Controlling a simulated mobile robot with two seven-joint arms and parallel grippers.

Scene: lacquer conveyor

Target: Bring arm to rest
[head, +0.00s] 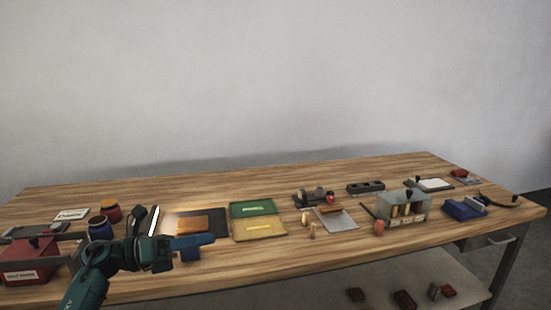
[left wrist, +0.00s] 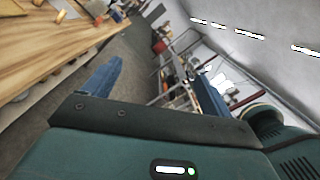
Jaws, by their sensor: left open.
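My left arm comes in from the lower left in the head view, over the front left part of the wooden table (head: 280,262). My left gripper (head: 197,243), with blue fingers, is in front of a dark mat (head: 221,218) bearing an orange-brown block (head: 192,224). In the left wrist view the two blue fingers of the gripper (left wrist: 158,70) stand wide apart with nothing between them. My right gripper is not in view.
A red bin (head: 28,270) and dark blue and red jars (head: 100,229) stand to the left. Green and yellow trays (head: 253,208) lie right of the mat. A rack (head: 405,207) and a blue tool (head: 463,210) are farther right. The table's front middle is bare.

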